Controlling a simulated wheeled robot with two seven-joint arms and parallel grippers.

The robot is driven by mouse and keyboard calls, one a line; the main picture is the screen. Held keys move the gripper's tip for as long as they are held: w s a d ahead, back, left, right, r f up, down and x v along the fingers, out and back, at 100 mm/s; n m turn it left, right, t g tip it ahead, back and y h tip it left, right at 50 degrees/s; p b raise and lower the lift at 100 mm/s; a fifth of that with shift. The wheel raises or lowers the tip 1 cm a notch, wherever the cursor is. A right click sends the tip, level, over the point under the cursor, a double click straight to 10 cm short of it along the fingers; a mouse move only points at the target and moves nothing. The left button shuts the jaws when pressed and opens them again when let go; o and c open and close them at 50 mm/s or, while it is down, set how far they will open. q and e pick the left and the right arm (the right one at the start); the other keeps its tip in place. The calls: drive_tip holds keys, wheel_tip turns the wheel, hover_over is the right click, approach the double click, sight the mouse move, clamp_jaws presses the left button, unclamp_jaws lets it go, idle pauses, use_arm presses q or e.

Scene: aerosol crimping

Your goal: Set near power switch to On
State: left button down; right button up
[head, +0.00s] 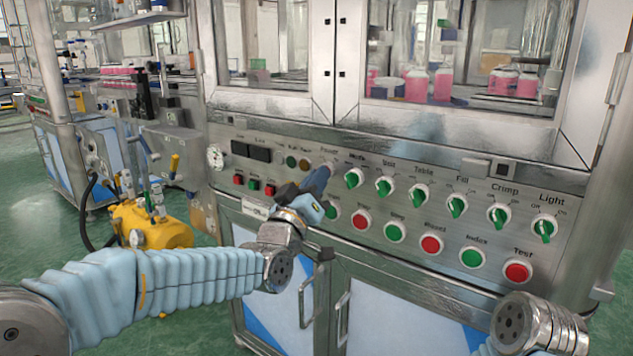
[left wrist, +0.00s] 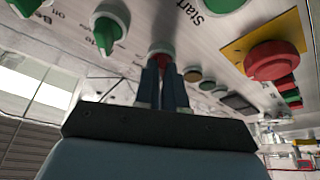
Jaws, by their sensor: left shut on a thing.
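The near power switch (left wrist: 160,52) sits under the "Power" label on the near machine's panel. In the left wrist view it is a red knob on a pale round base, and the fingers of my left gripper (left wrist: 163,82) are closed on it. In the head view my left gripper (head: 317,181) reaches up to the panel and hides the switch. The switch's On or Off position cannot be told. My right arm shows at the bottom right of the head view, but its gripper is out of view.
Green rotary knobs, the closest being the mode knob (head: 354,178), run to the right of the gripper. Push buttons, such as a red one (head: 361,219), lie below them. A yellow tank (head: 150,226) stands on the floor at left.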

use_arm(q)
drive_tip(key=shift+w+a+m+g+h+b, duration=0.1)
drive_tip(key=shift+m+g+h+b, duration=0.9)
drive_tip(key=shift+m, duration=1.75)
drive_tip(key=shift+w+a+m+g+h+b, duration=0.1)
drive_tip(key=shift+m+g+h+b, duration=0.85)
drive_tip(key=shift+m, duration=1.85)
drive_tip(key=shift+a+m+g+h+b, duration=0.1)
drive_tip(key=shift+m+g+h+b, duration=0.35)
drive_tip(key=shift+m+h+b, duration=1.65)
drive_tip(key=shift+m+y+p, duration=0.55)
drive_tip(key=shift+m+p, duration=0.2)
drive_tip(key=shift+m, duration=0.3)
drive_tip(key=c, duration=1.2)
unclamp_jaws()
